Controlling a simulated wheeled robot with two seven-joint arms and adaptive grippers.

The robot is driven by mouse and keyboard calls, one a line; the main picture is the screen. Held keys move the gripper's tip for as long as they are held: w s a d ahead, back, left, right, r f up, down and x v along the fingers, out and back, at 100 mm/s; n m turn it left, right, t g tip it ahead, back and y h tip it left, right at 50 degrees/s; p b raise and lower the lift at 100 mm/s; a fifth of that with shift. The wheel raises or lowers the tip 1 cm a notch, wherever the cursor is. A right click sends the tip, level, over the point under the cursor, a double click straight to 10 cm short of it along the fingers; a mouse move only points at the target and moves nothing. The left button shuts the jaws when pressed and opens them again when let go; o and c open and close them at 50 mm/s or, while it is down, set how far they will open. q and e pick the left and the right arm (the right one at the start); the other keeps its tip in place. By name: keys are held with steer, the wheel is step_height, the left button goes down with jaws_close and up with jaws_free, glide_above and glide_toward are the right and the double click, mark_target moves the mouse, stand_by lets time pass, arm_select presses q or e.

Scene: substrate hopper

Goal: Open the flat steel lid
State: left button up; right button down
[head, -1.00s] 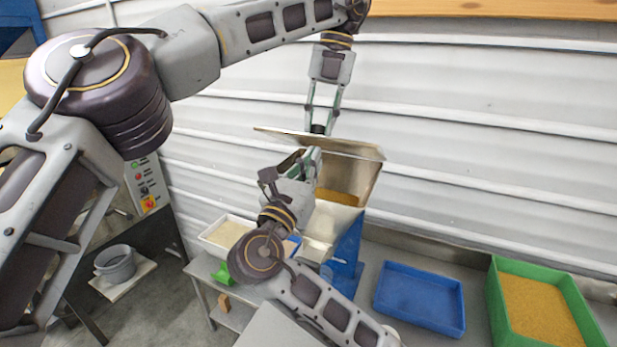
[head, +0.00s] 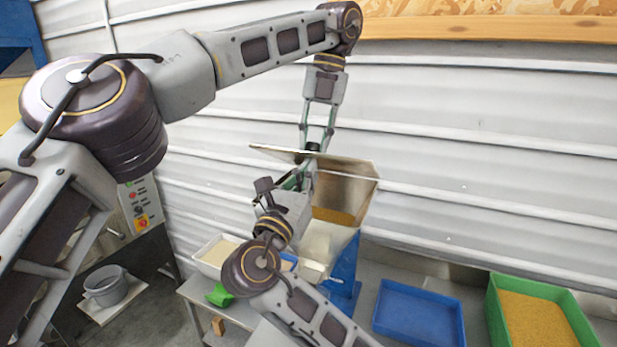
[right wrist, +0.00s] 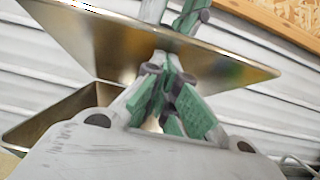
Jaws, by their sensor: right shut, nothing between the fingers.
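The flat steel lid (head: 283,154) is raised and tilted over the hopper (head: 345,194), whose mouth shows brown substrate inside. My left gripper (head: 313,147) points down at the lid's far side; its tips are partly hidden and I cannot tell whether they touch. My right gripper (head: 304,172) is shut and empty beneath the lid. In the right wrist view, its green fingers (right wrist: 165,95) are together, close under the lid's underside (right wrist: 110,45); contact is unclear. Part of my left gripper (right wrist: 188,18) shows beyond the lid's edge there.
A blue tray (head: 376,314) and a green bin (head: 493,310) of yellowish grain stand right of the hopper. A white tray (head: 200,264) and a small green object (head: 219,295) lie on the left. A corrugated wall (head: 480,150) is close behind.

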arm_select(q)
steer(key=o, duration=0.4)
steer(key=shift+f, duration=0.4)
steer(key=shift+c, duration=0.2)
steer(key=shift+d+r, duration=0.1)
steer(key=shift+r, duration=0.1)
